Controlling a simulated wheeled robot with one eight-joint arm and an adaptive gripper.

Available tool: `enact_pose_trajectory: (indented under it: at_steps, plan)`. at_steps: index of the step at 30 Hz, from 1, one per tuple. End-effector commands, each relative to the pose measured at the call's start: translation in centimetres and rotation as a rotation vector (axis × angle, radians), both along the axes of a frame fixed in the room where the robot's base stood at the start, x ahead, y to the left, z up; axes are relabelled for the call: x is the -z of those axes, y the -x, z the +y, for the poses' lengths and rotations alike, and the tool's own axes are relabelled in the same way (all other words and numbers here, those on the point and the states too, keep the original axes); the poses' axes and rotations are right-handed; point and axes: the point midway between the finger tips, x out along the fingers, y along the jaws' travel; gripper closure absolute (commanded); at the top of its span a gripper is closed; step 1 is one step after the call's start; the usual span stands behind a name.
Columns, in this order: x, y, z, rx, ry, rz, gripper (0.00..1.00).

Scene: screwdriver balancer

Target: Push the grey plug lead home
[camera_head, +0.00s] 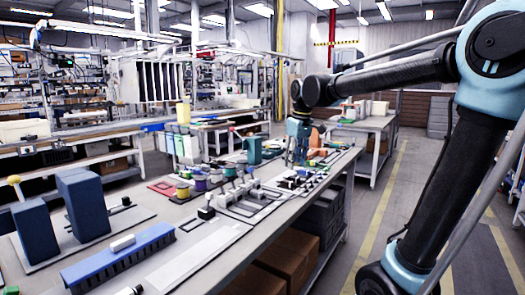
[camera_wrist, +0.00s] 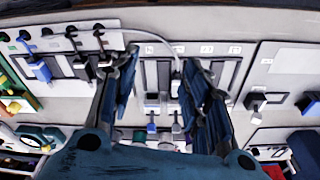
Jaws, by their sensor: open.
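My gripper (camera_wrist: 160,60) is open in the wrist view, its two blue fingers spread over a light panel with dark slots. Several plugs with leads show there. A grey plug (camera_wrist: 177,123) lies between the fingers, low in the picture and beside a blue-ended plug (camera_wrist: 151,127). More grey plugs, one of them (camera_wrist: 81,66), sit left of the fingers. I cannot tell which grey plug is the task's, or how deep any sits. A thin pale lead arcs over the panel between the fingertips. In the head view my gripper (camera_head: 299,148) is at the bench's far end, its fingertips unclear.
The long bench (camera_head: 205,255) holds spools, a blue slotted rack (camera_head: 118,258) and two dark blue blocks (camera_head: 84,205) nearer me. In the wrist view a blue plug (camera_wrist: 40,70) is at left and a black plug (camera_wrist: 255,101) at right. A yellow-lined aisle lies right of the bench.

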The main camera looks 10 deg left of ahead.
Motion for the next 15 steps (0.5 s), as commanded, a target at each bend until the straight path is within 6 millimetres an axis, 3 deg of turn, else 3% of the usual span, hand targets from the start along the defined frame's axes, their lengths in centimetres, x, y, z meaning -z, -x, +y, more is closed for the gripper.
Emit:
enact_pose_trajectory:
  at_steps: [1, 6, 10, 15]
  plan:
    - [-0.7, -0.6, 2.4, -0.049, 0.000, 0.002, 0.57]
    - [-2.1, -1.7, 8.4, -0.173, 0.003, 0.006, 0.57]
    - [-2.5, -2.0, 11.2, -0.231, 0.004, 0.007, 0.57]
    - [-2.8, -2.1, 12.6, -0.258, 0.004, 0.008, 0.57]
